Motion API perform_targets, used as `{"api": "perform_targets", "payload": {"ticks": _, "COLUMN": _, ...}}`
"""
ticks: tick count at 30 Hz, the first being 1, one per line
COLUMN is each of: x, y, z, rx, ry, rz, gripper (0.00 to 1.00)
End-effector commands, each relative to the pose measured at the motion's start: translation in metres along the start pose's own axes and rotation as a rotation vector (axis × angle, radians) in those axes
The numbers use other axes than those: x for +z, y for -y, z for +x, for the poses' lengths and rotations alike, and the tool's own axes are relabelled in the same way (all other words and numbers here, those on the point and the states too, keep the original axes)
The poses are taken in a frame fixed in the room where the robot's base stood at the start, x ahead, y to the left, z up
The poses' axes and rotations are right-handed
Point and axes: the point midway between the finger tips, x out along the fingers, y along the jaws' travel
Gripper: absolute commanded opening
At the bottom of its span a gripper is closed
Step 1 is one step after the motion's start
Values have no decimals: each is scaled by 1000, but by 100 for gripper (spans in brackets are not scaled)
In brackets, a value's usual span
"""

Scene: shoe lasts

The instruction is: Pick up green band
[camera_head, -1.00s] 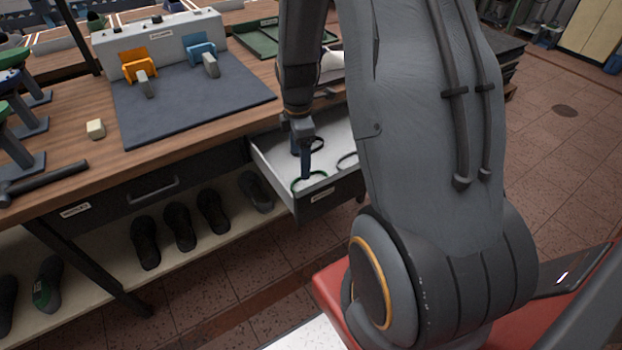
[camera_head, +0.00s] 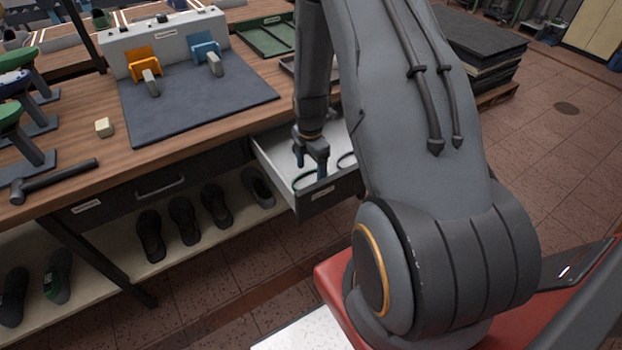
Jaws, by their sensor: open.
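The green band (camera_head: 303,182) is a thin ring lying at the front left inside the open white-lined drawer (camera_head: 279,156). My gripper (camera_head: 309,168) points down into the drawer, just above or at the band, with its two fingers apart. One finger hides part of the band, and I cannot tell whether the fingers touch it. A dark band (camera_head: 346,160) lies to the right in the drawer, partly behind my arm.
The drawer sticks out below the wooden bench (camera_head: 222,127). A dark mat (camera_head: 190,112), a hammer (camera_head: 50,180) and a pale block (camera_head: 104,127) are on the bench. Dark shoe lasts (camera_head: 183,221) stand on the shelf below, left of the drawer.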

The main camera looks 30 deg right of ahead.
Motion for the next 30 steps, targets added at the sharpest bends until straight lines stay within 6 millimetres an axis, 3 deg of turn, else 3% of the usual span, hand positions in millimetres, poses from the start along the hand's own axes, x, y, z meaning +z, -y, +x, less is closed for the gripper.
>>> {"api": "perform_targets", "payload": {"ticks": 6, "x": 0, "y": 0, "z": 18, "rx": 1, "ry": 0, "rz": 0, "gripper": 77}}
{"api": "perform_targets", "payload": {"ticks": 14, "x": 0, "y": 0, "z": 20, "rx": 2, "ry": 0, "rz": 0, "gripper": 77}}
{"api": "perform_targets", "payload": {"ticks": 15, "x": 0, "y": 0, "z": 20, "rx": 2, "ry": 0, "rz": 0, "gripper": 75}}
{"api": "perform_targets", "payload": {"ticks": 23, "x": 0, "y": 0, "z": 20, "rx": 2, "ry": 0, "rz": 0, "gripper": 33}}
{"api": "perform_targets", "payload": {"ticks": 30, "x": 0, "y": 0, "z": 20, "rx": 2, "ry": 0, "rz": 0, "gripper": 33}}
